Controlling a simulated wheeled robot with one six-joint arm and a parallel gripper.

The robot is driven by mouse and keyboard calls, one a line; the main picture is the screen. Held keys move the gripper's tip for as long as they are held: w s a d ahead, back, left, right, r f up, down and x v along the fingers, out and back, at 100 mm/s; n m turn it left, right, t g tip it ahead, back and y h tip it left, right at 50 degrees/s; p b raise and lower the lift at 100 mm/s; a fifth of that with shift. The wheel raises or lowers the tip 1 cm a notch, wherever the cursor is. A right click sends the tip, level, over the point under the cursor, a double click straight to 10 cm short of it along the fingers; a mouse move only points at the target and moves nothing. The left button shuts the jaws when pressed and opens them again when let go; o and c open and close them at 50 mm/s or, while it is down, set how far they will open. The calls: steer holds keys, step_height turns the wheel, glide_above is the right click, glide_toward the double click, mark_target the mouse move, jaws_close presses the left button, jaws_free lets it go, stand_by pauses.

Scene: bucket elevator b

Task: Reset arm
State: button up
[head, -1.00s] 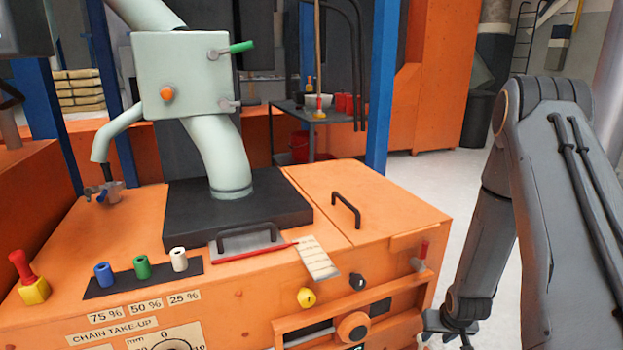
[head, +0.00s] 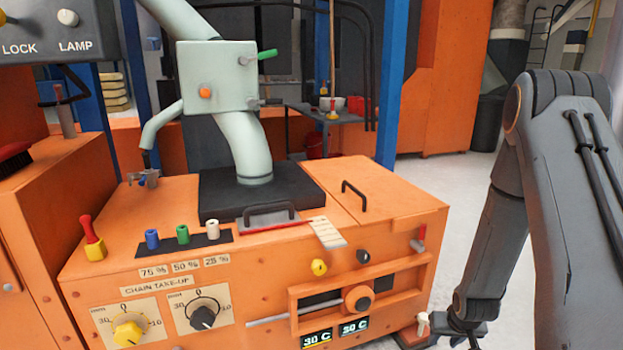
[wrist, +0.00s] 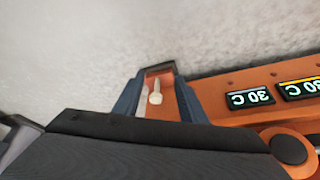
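My arm hangs down at the right of the head view. My gripper (head: 466,335) is low at the bottom edge there, beside the front right corner of the orange machine (head: 400,230). In the wrist view the two dark fingers of my gripper (wrist: 159,82) stand apart. A small white-topped lever (wrist: 156,97) on an orange bracket shows between them, with no visible contact. The same white lever (head: 423,325) shows in the head view, just left of my gripper. The fingertips are hard to make out in the head view.
The machine front carries a yellow dial (head: 128,333), a black dial (head: 203,318), a slider knob (head: 358,299) and temperature displays (head: 317,338). A red-handled lever (head: 419,240) sticks out at its right side. Pale open floor (head: 455,210) lies to the right.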

steer(key=s+a+r+n+g+y, duration=0.1)
steer(key=s+a+r+n, duration=0.15)
steer(key=a+r, duration=0.9)
steer(key=s+a+r+n+g, duration=0.1)
steer(key=s+a+r, duration=0.2)
steer(key=a+r, duration=0.9)
steer(key=s+a+r+n+g+y, duration=0.1)
steer(key=s+a+r, duration=0.35)
steer(key=s, duration=0.35)
steer(key=s+a+r+n, duration=0.25)
steer(key=s+a, duration=0.25)
steer(key=s, duration=0.3)
steer(key=s+a+r+n+g+y, duration=0.1)
steer(key=s+a+r, duration=0.4)
steer(key=s, duration=0.3)
steer(key=d+r+m+h+p, duration=0.1)
steer(key=d+r+m+p, duration=0.2)
steer(key=d+r+p, duration=0.7)
steer(key=s+d+r+m+h+p, duration=0.1)
steer(key=d+r+m+p, duration=0.2)
steer(key=d+r+p, duration=0.8)
step_height(320, 180, up, 6)
steer(key=p, duration=1.5)
